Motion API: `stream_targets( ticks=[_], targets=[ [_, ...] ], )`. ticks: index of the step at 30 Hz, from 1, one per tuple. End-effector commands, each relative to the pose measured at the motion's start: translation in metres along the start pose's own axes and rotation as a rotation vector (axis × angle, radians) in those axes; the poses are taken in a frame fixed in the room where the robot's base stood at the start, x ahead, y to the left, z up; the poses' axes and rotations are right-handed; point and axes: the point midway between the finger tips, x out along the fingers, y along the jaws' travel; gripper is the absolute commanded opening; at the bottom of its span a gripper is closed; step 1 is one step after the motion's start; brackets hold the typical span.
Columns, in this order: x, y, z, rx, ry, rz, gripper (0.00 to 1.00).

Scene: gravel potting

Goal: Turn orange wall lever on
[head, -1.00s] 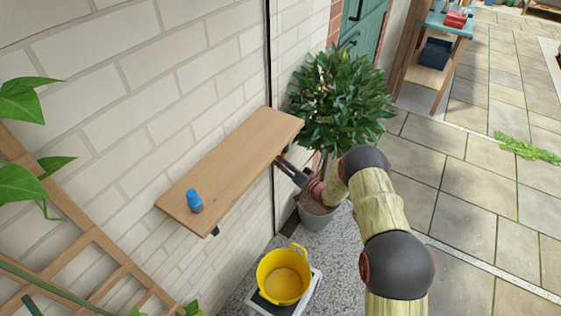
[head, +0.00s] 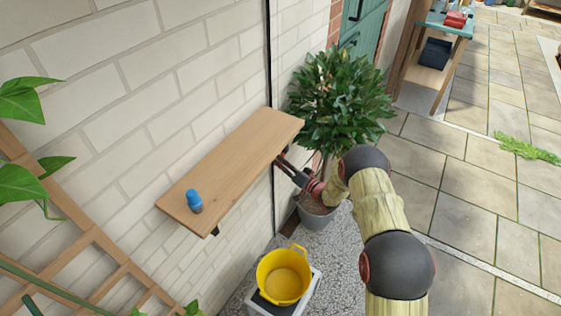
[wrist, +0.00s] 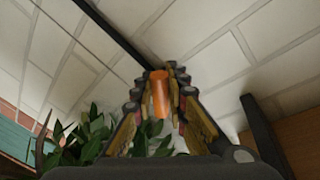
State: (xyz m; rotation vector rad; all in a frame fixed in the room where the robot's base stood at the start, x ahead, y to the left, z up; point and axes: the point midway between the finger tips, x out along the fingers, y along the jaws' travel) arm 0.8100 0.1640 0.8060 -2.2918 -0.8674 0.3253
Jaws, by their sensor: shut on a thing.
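The orange lever (wrist: 160,93) shows in the wrist view as a short orange piece between the fingers, with the pale block wall behind it. My gripper (wrist: 159,84) is shut on it, one finger on each side. In the head view my gripper (head: 282,162) reaches in by the wall just under the right end of the wooden shelf. The lever itself is hidden there, and I cannot tell its turn position.
The wooden shelf (head: 236,163) with a blue-topped item (head: 194,200) is close above my gripper. A leafy potted plant (head: 340,100) stands right beside it. A yellow bucket (head: 284,277) stands below on a pale stand (head: 313,285). Paving at right is open.

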Motion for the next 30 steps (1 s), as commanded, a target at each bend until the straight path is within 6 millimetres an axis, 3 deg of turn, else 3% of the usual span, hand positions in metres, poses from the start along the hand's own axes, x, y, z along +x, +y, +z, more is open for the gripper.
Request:
stream_targets(
  ticks=[16, 29, 30],
  targets=[
    [0.003, 0.019, -0.001, -0.327, 0.068, -0.055, 0.0],
    [0.003, 0.018, -0.003, -0.362, 0.074, -0.061, 0.0],
    [0.003, 0.018, -0.003, -0.362, 0.074, -0.061, 0.17]
  ],
)
